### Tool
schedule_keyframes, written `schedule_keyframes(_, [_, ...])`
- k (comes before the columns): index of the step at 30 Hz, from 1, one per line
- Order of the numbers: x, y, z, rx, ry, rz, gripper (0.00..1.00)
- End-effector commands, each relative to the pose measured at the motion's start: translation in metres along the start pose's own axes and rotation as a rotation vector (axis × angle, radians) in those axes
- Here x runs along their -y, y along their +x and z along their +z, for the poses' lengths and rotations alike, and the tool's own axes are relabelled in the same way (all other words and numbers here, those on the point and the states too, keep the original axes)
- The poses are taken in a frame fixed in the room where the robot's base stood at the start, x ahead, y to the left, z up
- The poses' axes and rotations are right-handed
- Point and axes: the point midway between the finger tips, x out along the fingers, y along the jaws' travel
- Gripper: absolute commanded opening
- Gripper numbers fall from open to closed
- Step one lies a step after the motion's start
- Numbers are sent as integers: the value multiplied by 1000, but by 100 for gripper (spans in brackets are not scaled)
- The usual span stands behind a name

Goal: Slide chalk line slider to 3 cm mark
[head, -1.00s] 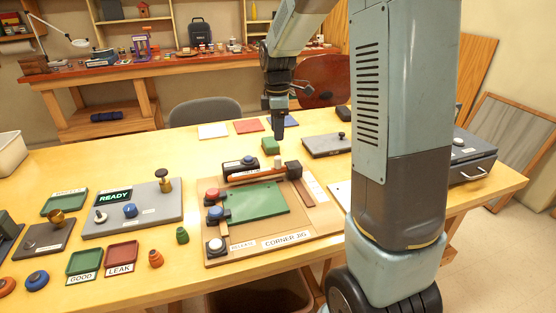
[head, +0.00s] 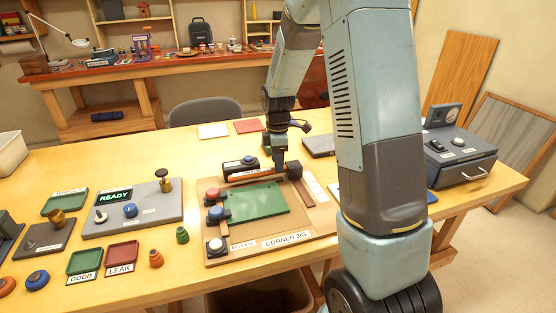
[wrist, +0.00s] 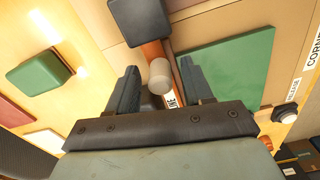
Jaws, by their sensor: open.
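The chalk line slider's pale round knob (wrist: 159,76) shows in the wrist view, on the orange rail (wrist: 154,50) labelled in part "LINE". My gripper (wrist: 158,66) is open, with one finger on each side of the knob; I cannot tell whether either finger touches it. In the head view, my gripper (head: 279,171) is low over the right part of the orange rail (head: 248,176), at the back of the corner jig (head: 221,259). It hides the knob there. The scale marks and 3 cm mark are not readable.
A dark block (head: 294,170) stands at the rail's right end, close to my gripper. A green plate (head: 258,201) lies in front. Red (head: 213,194) and blue (head: 215,212) knobs stand left. A green block (wrist: 42,73) sits behind the jig.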

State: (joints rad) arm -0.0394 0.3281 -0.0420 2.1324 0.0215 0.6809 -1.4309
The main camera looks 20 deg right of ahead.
Motion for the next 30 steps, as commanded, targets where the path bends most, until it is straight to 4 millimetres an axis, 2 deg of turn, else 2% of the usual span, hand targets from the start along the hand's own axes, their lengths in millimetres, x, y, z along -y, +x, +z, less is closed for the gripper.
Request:
schedule_keyframes(4, [0,0,0,0,0,0,49])
schedule_keyframes(19, [0,0,1,0,1,0,1])
schedule_keyframes(30, [0,-1,1,0,1,1,0])
